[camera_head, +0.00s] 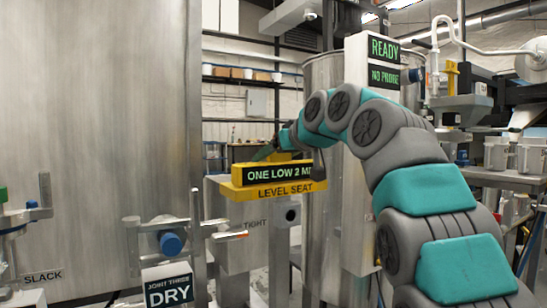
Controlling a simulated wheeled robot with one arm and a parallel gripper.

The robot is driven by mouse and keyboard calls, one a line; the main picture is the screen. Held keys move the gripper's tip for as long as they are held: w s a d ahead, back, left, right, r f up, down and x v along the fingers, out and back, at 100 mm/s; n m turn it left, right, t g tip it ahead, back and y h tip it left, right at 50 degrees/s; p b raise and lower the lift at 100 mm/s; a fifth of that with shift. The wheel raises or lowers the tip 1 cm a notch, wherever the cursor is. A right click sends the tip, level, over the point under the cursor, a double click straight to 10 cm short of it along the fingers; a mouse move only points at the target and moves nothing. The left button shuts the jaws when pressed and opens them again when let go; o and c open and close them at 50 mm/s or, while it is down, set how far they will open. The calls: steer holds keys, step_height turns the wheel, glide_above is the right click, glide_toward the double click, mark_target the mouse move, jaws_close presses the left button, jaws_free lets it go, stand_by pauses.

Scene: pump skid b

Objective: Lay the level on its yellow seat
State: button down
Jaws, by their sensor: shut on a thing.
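The level (237,174) is a yellow block with a dark display on its front reading "ONE LOW 2 M", the end of it cut off. It is roughly horizontal, directly above the yellow seat (285,192), which is lettered "LEVEL SEAT". No gap shows between them, but I cannot tell whether the level's full weight rests on the seat. My gripper (280,150) is at the top of the level, behind its front face, and is shut on it. The fingertips are small and partly hidden by the level and my wrist.
The seat stands on a grey metal block marked "TIGHT" (256,223). A panel reading "READY" and "NO PROBE" (372,62) stands behind my arm. A "DRY" sign (168,292) and blue knob (172,243) are front left. A large steel tank (90,130) fills the left.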

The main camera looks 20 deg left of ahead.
steer(key=shift+f, duration=0.1)
jaws_free()
steer(key=shift+s+d, duration=0.1)
stand_by(0.4)
steer(key=b+v, duration=0.1)
steer(key=v, duration=0.5)
steer(key=shift+s+d+b, duration=0.15)
steer(key=shift+d+b, duration=0.1)
steer(key=shift+b, duration=0.15)
stand_by(0.4)
steer(key=shift+r, duration=0.25)
